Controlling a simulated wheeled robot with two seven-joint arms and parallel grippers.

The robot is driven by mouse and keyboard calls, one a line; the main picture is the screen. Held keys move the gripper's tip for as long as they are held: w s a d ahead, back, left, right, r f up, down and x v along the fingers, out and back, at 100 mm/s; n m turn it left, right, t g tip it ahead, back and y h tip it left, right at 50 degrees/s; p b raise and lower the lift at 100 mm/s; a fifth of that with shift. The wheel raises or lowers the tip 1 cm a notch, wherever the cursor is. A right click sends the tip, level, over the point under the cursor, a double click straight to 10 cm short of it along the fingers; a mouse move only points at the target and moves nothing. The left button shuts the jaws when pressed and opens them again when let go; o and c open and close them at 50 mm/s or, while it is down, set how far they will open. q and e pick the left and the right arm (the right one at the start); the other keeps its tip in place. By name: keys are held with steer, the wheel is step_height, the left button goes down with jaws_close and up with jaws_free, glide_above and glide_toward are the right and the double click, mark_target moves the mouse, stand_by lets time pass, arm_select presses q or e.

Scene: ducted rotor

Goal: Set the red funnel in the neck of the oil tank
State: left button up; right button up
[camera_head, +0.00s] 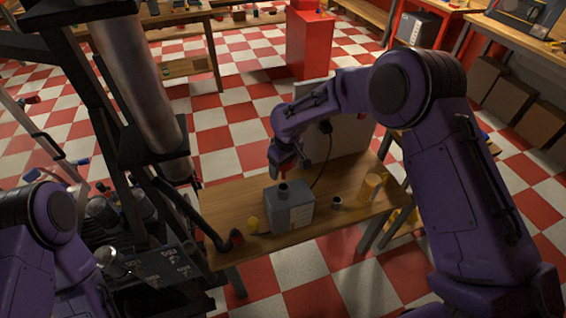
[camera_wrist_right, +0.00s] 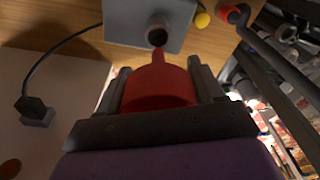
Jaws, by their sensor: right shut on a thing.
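My right gripper (camera_wrist_right: 160,95) is shut on the red funnel (camera_wrist_right: 158,85), with a finger on each side of its wide part in the wrist view. The funnel's narrow spout points toward the dark round neck (camera_wrist_right: 158,33) of the grey oil tank (camera_wrist_right: 120,18). The spout tip overlaps the neck's near edge in this view; I cannot tell whether they touch. In the head view the tank (camera_head: 290,208) stands upright on the wooden table, and the right gripper (camera_head: 283,160) is above and behind it. The funnel is mostly hidden there. The left gripper is not in view.
The wooden table (camera_head: 235,200) also bears a yellow-orange cup (camera_head: 371,187), a small dark-topped cup (camera_head: 336,202) and a yellow item (camera_head: 253,225). A pale panel (camera_head: 345,135) with a cable stands at the back.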

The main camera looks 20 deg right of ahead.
mark_target(283, 184)
step_height(283, 184, down, 3)
steer(key=shift+f+b, duration=0.1)
steer(key=shift+b, duration=0.5)
steer(key=shift+r, duration=0.2)
steer(key=shift+f+p, duration=0.1)
steer(key=shift+p, duration=0.3)
steer(key=shift+p, duration=0.3)
steer(key=shift+f, duration=0.1)
steer(key=shift+f+b, duration=1.8)
steer(key=shift+f, duration=1.05)
